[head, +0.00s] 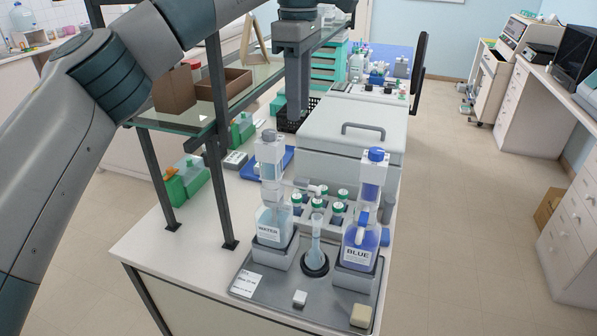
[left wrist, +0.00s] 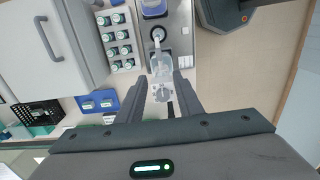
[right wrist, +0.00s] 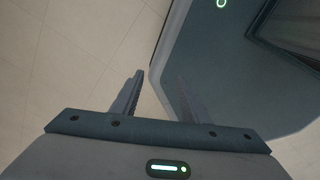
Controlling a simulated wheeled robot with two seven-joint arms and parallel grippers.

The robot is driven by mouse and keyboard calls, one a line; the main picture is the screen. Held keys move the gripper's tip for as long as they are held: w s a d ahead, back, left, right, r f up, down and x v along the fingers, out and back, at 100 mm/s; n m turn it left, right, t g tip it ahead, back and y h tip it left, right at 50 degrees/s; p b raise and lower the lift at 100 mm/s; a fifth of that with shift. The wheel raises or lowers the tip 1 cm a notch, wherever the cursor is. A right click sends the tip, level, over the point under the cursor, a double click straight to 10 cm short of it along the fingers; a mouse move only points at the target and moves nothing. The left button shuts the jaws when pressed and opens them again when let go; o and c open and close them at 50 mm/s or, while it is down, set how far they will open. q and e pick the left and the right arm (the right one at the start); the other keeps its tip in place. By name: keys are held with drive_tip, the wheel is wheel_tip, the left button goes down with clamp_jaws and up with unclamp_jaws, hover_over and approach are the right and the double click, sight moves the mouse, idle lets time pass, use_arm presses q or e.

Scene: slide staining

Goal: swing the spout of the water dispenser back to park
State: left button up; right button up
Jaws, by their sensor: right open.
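The water dispenser (head: 272,205) is a clear bottle labelled WATER with a grey-capped pump, upright in a grey holder. Its pale spout (head: 312,188) points right, above the slim clear vessel (head: 316,245) in a black round base. In the left wrist view the water dispenser (left wrist: 161,68) lies between and beyond the fingers. My left gripper (head: 293,112) is open and empty, pointing down above and behind the dispenser, apart from it. My right gripper (right wrist: 158,90) is open and empty over the floor, seen only in the right wrist view.
The BLUE dispenser (head: 361,240) stands right of the vessel on the same grey tray (head: 262,284). Several green-capped bottles (head: 318,203) stand behind. A grey lidded box (head: 350,150) is further back. A glass shelf (head: 180,118) on dark posts stands at left.

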use_arm(q)
drive_tip(key=f, duration=0.1)
drive_tip(key=p, duration=0.7)
approach(299, 179)
wheel_tip(299, 179, down, 8)
drive_tip(key=shift+a+r, duration=0.1)
drive_tip(key=shift+r, duration=0.15)
drive_tip(key=shift+f, duration=0.45)
use_arm(e)
wheel_tip(299, 179, up, 7)
drive_tip(key=w, duration=0.1)
drive_tip(key=shift+a, duration=0.15)
drive_tip(key=shift+f, duration=0.15)
use_arm(q)
clamp_jaws()
